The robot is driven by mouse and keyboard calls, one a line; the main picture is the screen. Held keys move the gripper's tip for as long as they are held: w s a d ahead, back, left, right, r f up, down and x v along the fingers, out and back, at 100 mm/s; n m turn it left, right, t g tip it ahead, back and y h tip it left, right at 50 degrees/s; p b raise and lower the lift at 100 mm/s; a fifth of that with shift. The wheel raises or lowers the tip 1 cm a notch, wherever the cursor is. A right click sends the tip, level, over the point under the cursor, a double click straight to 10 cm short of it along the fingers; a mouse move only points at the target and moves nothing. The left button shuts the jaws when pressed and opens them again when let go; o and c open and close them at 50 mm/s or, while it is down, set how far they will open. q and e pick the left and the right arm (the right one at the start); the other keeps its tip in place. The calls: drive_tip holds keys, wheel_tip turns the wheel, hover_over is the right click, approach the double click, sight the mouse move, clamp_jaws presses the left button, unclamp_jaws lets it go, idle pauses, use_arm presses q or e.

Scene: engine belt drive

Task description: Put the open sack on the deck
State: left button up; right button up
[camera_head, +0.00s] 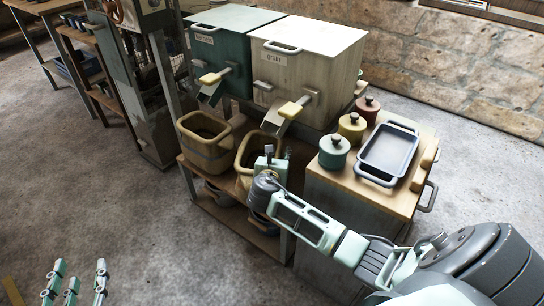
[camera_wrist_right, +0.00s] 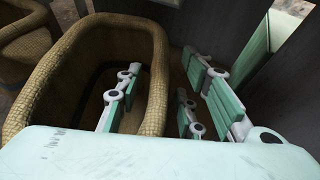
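Two open, tan woven sacks stand upright on a wooden bench below two bins: a left sack (camera_head: 204,152) and a right sack (camera_head: 243,160). The right sack also shows in the right wrist view (camera_wrist_right: 158,75). My right gripper (camera_head: 268,165) is at the right sack's near right rim. In the right wrist view its fingers (camera_wrist_right: 160,100) are apart, one inside the sack and one outside, with the rim between them and gaps visible. My left gripper (camera_head: 82,282) is open and empty over the floor at the lower left. I cannot tell which surface is the deck.
A green bin (camera_head: 222,50) and a cream bin (camera_head: 305,65) have chutes above the sacks. A cabinet (camera_head: 330,185) on the right carries a grey tray (camera_head: 388,150) and several lidded pots. A metal-framed machine (camera_head: 155,125) stands left. Floor at lower left is clear.

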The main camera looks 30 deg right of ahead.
drive_tip(key=shift+a+r, duration=0.1)
